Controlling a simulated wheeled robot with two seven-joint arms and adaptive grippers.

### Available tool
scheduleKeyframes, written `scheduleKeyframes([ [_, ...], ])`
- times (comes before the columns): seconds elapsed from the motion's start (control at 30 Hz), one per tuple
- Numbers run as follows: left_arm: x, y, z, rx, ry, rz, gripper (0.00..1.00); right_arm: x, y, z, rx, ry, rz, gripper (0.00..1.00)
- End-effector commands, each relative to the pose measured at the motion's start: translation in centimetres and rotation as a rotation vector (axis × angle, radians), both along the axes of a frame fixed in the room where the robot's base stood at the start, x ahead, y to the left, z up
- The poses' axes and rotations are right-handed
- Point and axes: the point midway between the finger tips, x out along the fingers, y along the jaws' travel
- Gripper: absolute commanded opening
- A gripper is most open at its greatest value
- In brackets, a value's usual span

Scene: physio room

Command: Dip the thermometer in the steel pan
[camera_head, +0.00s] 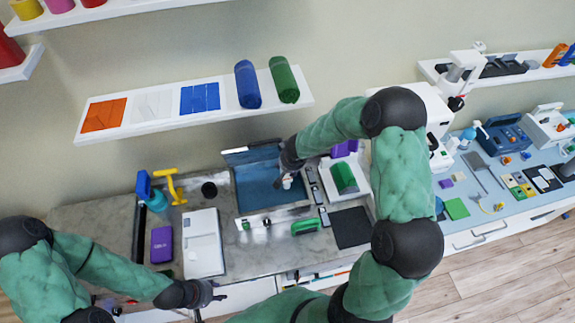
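A pan with blue contents (254,205), which looks like the steel pan, is set in the counter at the middle, with a raised flap at its back. My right gripper (287,178) reaches down over the pan's right side. A small whitish thing shows at its fingertips, too small to tell if it is the thermometer or if it touches the blue surface. My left gripper (208,296) is low, at the counter's front edge, away from the pan; its fingers are too small and dark to read. I cannot make out the thermometer anywhere else.
Left of the pan are a white box (203,245), a purple block (161,245), a yellow tool (176,187) and a dark cup (209,189). A green-handled item (305,226) lies in front. A shelf (215,120) with towels hangs above. My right arm hides part of the counter.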

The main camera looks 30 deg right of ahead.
Motion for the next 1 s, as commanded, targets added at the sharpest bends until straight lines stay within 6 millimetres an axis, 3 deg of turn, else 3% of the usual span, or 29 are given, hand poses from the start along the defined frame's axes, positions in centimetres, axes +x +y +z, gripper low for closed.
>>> scheduleKeyframes([
  [1.0, 0.0, 0.0, -6.8, 0.000, 0.000, 0.000, 0.40, 0.0, 0.0, -6.2, -0.001, -0.001, 0.001, 0.00],
])
